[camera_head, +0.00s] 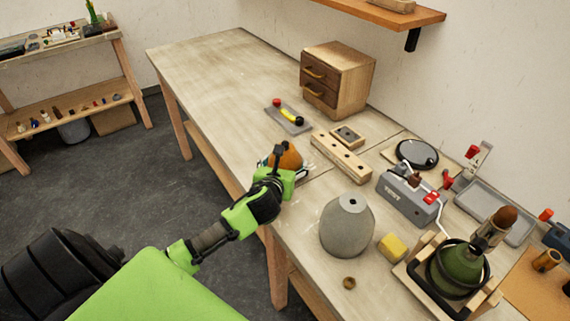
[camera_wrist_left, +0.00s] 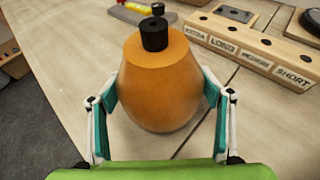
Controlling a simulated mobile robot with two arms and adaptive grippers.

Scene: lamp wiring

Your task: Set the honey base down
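The honey base (camera_wrist_left: 163,85) is an orange-brown, rounded body with a black fitting on top. It stands upright between the two fingers of my left gripper (camera_wrist_left: 163,108) in the left wrist view. The fingers press close on both its sides, so the gripper looks shut on it. In the head view the honey base (camera_head: 290,157) shows behind my left gripper (camera_head: 281,170), at the table's front edge. Its underside is hidden, and I cannot tell whether it touches the table. My right gripper is not in view.
A labelled wooden block with holes (camera_head: 341,157) is just right of the honey base. A grey base (camera_head: 347,226), yellow block (camera_head: 391,247), grey tester (camera_head: 408,199) and green base (camera_head: 460,268) crowd the right. The table's far left is clear.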

